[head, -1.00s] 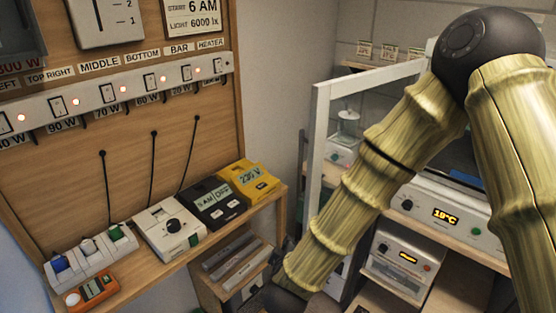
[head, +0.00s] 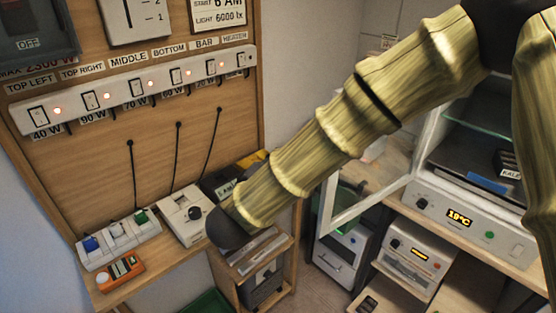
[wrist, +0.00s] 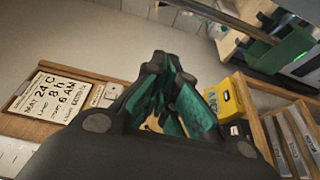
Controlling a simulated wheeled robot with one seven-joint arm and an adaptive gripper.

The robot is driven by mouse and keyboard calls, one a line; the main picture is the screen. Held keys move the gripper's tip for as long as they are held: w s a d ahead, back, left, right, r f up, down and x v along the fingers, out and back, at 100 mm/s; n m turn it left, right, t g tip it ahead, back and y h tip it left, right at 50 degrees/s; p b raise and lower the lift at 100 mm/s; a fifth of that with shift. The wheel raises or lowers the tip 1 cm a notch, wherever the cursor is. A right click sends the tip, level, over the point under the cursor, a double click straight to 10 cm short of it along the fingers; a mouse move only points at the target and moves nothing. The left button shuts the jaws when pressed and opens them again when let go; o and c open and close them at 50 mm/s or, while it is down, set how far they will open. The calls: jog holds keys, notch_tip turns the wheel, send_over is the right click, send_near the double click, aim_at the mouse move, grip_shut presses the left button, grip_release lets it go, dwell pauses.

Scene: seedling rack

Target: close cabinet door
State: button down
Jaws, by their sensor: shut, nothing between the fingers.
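The cabinet (head: 500,233) is the white-fronted unit at the right of the head view, with a 19°C display and a dark shelf inside. Its white-framed glass door (head: 372,208) stands open, swung out to the left of the cabinet. My arm crosses in front of the upper part of the door and hides it. In the head view my gripper is hidden beyond the dark end of the arm, left of the door. In the wrist view my gripper (wrist: 165,95) has its dark green fingers together and empty. I see no contact with the door.
A wooden panel with a white switch strip (head: 135,88) fills the left. Below it a narrow shelf carries a power strip (head: 118,240), an orange meter (head: 121,272) and a white timer box (head: 187,212). A yellow device (wrist: 229,98) shows in the wrist view.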

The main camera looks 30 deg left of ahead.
jog(key=w+d+p, duration=0.3)
jog(key=w+p, duration=0.1)
jog(key=shift+w+d, duration=0.1)
jog(key=shift+d, duration=0.25)
dwell(0.3)
dwell(0.4)
